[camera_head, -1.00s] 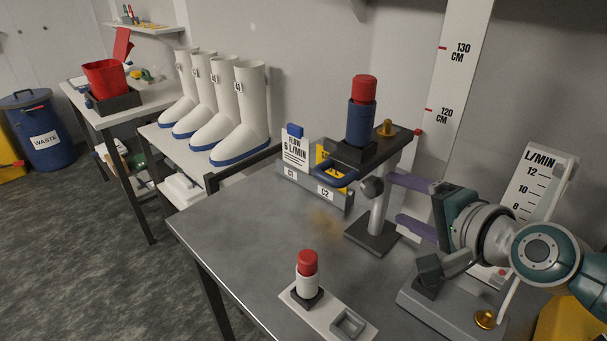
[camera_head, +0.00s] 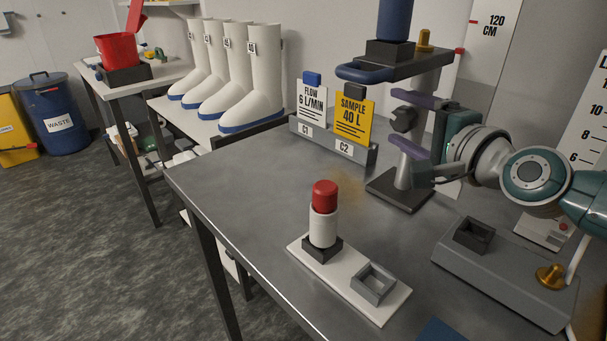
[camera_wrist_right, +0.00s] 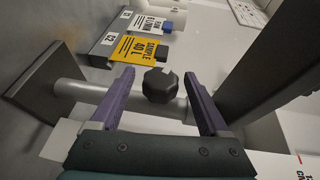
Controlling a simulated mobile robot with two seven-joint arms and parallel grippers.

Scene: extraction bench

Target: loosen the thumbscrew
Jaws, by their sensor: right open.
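The thumbscrew is a dark lobed knob (camera_head: 403,119) on the side of the grey stand post (camera_head: 411,165); it also shows in the right wrist view (camera_wrist_right: 160,86). My right gripper (camera_head: 395,118) has purple fingers, one above and one below the knob in the head view. In the right wrist view the open fingers (camera_wrist_right: 158,74) lie on either side of the knob, with gaps at both sides. The stand carries a dark arm (camera_head: 410,66) with a blue cylinder (camera_head: 395,18) in its holder. My left gripper is not in view.
A brass knob (camera_head: 424,40) stands on the stand's arm. Cards stand in a grey rack (camera_head: 358,153) to the left. A red-capped white cylinder (camera_head: 323,222) stands on a white plate (camera_head: 340,284) in front. A grey block (camera_head: 495,275) sits at right. The bench middle is clear.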

